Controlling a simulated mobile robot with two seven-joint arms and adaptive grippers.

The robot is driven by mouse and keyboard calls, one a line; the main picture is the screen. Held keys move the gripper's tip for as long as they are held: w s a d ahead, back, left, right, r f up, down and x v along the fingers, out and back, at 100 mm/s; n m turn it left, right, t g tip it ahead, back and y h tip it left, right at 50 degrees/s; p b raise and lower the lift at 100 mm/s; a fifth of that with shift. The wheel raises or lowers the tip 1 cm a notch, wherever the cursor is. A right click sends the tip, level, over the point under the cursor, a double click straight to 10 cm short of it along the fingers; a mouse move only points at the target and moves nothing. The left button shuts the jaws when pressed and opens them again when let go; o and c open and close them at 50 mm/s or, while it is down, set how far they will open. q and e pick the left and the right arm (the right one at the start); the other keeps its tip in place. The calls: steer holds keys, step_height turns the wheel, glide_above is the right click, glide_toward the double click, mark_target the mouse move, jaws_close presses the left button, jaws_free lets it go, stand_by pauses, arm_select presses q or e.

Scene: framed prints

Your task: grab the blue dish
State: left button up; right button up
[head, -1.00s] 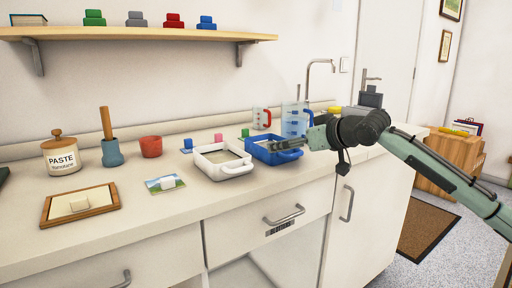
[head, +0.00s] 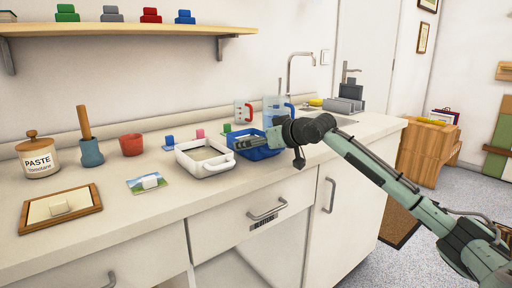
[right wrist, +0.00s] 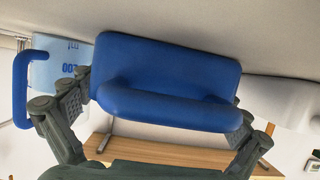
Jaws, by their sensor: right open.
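The blue dish (head: 262,152) sits on the counter to the right of the white dish (head: 203,160), partly hidden by my right gripper. In the right wrist view the blue dish (right wrist: 170,62) fills the middle, with its rounded handle (right wrist: 170,108) toward me. My right gripper (head: 247,143) is at the blue dish in the head view. The right wrist view shows its fingers (right wrist: 158,106) spread apart, one on each side of the dish's handle end. Whether they touch it I cannot tell. My left gripper is not in view.
A blue-handled jug (head: 277,108) and a red-handled jug (head: 243,112) stand behind the dishes. The front counter edge is clear.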

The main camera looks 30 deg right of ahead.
steer(key=c, duration=1.3)
steer(key=shift+r, duration=0.15)
steer(key=shift+r, duration=1.8)
steer(key=shift+a+r, duration=0.1)
steer(key=shift+r, duration=0.15)
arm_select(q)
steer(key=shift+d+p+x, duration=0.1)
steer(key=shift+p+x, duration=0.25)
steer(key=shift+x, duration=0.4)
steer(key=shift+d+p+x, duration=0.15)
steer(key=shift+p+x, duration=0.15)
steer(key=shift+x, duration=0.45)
arm_select(e)
steer(key=shift+s+a+r, duration=0.8)
steer(key=shift+a+r, duration=0.3)
steer(key=shift+a, duration=0.6)
steer(key=shift+s+a+r, duration=0.75)
steer(key=shift+a+r, duration=0.4)
steer(key=shift+a, duration=0.6)
steer(key=shift+s+a+r, duration=0.8)
steer(key=shift+a+r, duration=0.3)
steer(key=shift+a, duration=0.6)
